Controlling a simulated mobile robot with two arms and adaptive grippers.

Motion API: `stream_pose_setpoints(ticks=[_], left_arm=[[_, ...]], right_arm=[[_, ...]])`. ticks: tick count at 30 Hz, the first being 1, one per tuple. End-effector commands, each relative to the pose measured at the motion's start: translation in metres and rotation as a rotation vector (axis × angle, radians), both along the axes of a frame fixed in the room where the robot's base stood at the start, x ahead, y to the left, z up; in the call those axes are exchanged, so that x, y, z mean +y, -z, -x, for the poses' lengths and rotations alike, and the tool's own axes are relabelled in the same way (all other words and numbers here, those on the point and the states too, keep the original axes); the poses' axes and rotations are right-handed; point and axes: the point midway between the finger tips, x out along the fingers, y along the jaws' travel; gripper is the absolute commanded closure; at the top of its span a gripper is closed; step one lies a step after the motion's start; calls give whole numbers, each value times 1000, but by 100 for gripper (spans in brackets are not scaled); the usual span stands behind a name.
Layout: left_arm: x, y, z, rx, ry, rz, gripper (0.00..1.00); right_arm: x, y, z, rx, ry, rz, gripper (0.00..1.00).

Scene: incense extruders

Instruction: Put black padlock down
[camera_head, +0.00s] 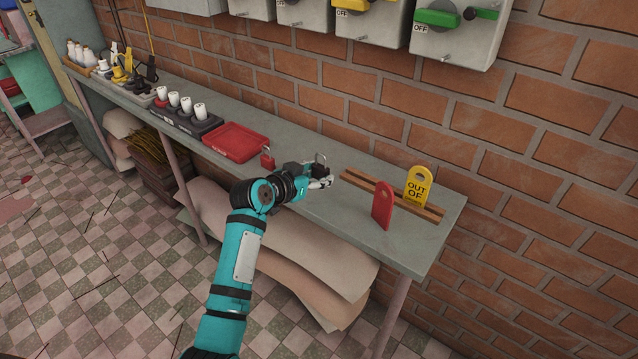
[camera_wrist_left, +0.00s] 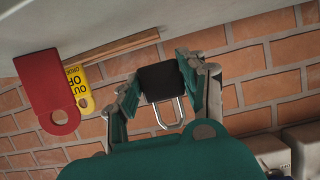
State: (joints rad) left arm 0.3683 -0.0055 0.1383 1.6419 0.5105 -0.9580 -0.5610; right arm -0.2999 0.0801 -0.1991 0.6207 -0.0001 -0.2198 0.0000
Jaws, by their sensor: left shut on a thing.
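The black padlock (camera_wrist_left: 161,82) with its silver shackle is between the fingers of my left gripper (camera_wrist_left: 165,85) in the left wrist view. In the head view the padlock (camera_head: 319,167) shows at the tip of my left gripper (camera_head: 322,182), shackle up, over the grey bench (camera_head: 330,210). My left gripper is shut on it. I cannot tell whether the padlock touches the bench top. My right gripper is not in view.
A red padlock (camera_head: 267,158) and a red tray (camera_head: 236,142) are left of the gripper. A wooden rack (camera_head: 362,184) holds a red tag (camera_head: 382,205) and a yellow tag (camera_head: 417,186) at right. Switch boxes (camera_head: 455,40) hang on the brick wall. The bench front right is bare.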

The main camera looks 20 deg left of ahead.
Motion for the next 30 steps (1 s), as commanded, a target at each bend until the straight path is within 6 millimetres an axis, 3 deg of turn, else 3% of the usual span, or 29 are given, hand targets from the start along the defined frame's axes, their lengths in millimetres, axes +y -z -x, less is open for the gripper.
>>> stream_pose_setpoints(ticks=[5,13,30], left_arm=[[-1,3,-16,0,1,1,95],[-1,35,-15,2,-1,2,95],[0,46,-15,0,-1,0,95]], right_arm=[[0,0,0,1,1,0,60],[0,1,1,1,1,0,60],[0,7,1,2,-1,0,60]])
